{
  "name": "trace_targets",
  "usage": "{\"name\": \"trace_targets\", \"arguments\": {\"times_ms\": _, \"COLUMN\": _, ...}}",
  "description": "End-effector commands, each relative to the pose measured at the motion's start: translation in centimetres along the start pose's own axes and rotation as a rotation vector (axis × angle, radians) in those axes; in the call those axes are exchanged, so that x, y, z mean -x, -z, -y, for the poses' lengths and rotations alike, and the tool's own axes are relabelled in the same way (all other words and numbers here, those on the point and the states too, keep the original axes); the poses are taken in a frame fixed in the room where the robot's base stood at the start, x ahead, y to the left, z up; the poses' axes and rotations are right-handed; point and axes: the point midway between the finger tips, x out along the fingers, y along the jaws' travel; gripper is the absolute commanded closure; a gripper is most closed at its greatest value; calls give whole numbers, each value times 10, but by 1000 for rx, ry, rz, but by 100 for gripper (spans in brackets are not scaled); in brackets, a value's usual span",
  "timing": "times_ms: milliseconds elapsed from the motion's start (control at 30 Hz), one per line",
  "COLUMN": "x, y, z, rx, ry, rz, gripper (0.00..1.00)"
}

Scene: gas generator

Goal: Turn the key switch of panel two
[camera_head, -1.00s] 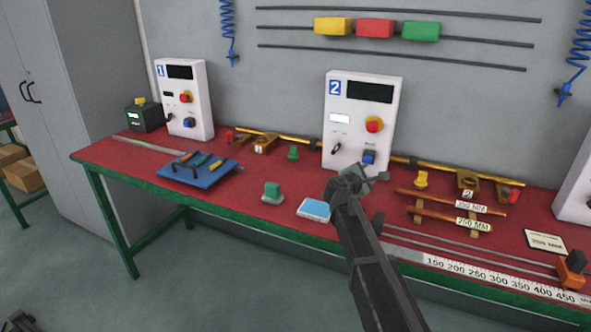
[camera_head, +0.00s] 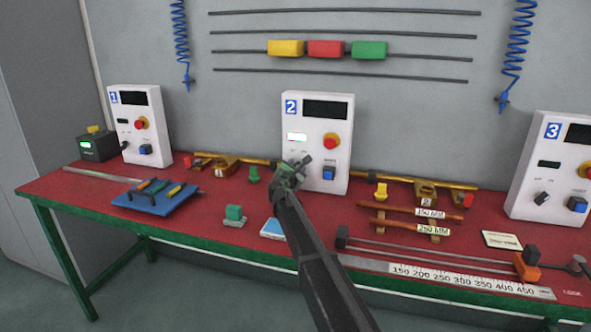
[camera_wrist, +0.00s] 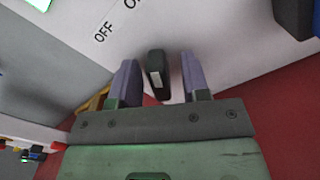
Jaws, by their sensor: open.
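Panel two (camera_head: 318,165) is a white upright box with a blue "2" label, a dark display, a lit small screen, a red button on a yellow base and a blue button. Its black key switch (camera_wrist: 157,74) shows in the wrist view, with OFF and partly cut-off ON lettering beside it. My gripper (camera_wrist: 157,80) is open, with its two purple-grey fingers on either side of the switch. In the head view my gripper (camera_head: 297,168) is at the panel's lower left and hides the switch.
Panel one (camera_head: 141,125) stands to the left and panel three (camera_head: 552,165) to the right on the red table. A blue tool tray (camera_head: 158,200) lies at the left. Copper pipes on supports (camera_head: 415,210) lie at the right. A blue-and-white block (camera_head: 273,229) lies near my arm.

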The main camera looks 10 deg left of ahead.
Motion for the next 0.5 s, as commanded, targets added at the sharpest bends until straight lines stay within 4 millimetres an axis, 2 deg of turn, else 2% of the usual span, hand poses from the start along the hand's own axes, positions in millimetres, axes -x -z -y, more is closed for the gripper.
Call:
{"name": "trace_targets", "arguments": {"times_ms": 233, "x": -2, "y": 0, "z": 0, "rx": 0, "ry": 0, "rz": 0, "gripper": 59}}
{"name": "trace_targets", "arguments": {"times_ms": 500, "x": -2, "y": 0, "z": 0, "rx": -1, "ry": 0, "rz": 0, "gripper": 100}}
